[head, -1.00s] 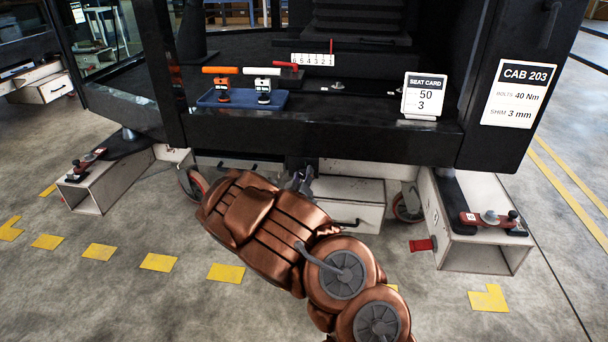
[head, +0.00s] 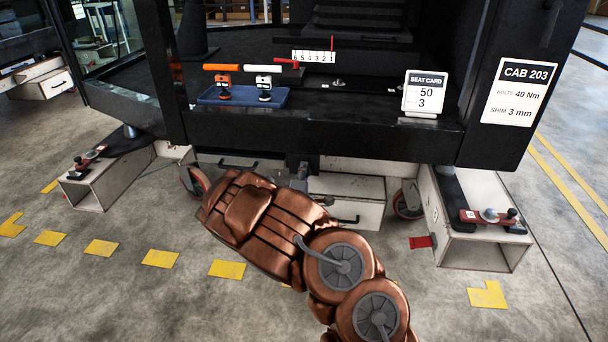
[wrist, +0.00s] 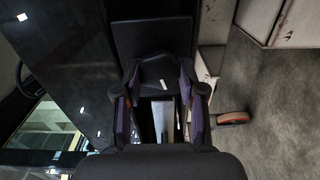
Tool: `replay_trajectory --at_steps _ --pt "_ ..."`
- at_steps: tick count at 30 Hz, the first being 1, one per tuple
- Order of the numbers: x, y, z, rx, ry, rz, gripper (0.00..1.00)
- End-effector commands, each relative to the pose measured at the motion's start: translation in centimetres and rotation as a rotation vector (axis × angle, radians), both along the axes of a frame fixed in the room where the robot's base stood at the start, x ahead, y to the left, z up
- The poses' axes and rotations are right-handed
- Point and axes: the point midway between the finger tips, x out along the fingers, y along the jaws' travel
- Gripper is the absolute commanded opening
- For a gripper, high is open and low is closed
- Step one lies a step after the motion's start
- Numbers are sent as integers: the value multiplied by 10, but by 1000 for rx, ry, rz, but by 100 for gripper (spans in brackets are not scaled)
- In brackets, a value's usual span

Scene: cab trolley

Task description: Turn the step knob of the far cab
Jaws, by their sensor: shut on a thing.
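The cab marked CAB 203 (head: 330,130) fills the middle of the head view. My gripper (head: 299,180) is low under its front sill, largely hidden behind my copper arm. In the wrist view my gripper (wrist: 160,78) has its two fingers on either side of a dark angular part (wrist: 158,70), which I take for the step knob. It is shut on this part. The part sits in front of a dark square plate (wrist: 150,38). The knob's turn angle is too dark to read. Part of another cab (head: 22,45) shows at the far left.
A white step box (head: 350,190) with a dark handle is beside my gripper. Caster wheels (head: 407,204) and open white beam ends (head: 485,256) flank it. A blue tray (head: 243,97) with orange- and white-handled tools and a seat card (head: 424,93) are above.

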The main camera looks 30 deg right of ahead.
Motion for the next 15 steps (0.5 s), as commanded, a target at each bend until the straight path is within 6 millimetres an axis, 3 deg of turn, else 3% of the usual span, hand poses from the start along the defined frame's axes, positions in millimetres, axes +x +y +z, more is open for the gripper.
replay_trajectory --at_steps 15 --pt "-2 -3 -5 -356 314 -5 5"
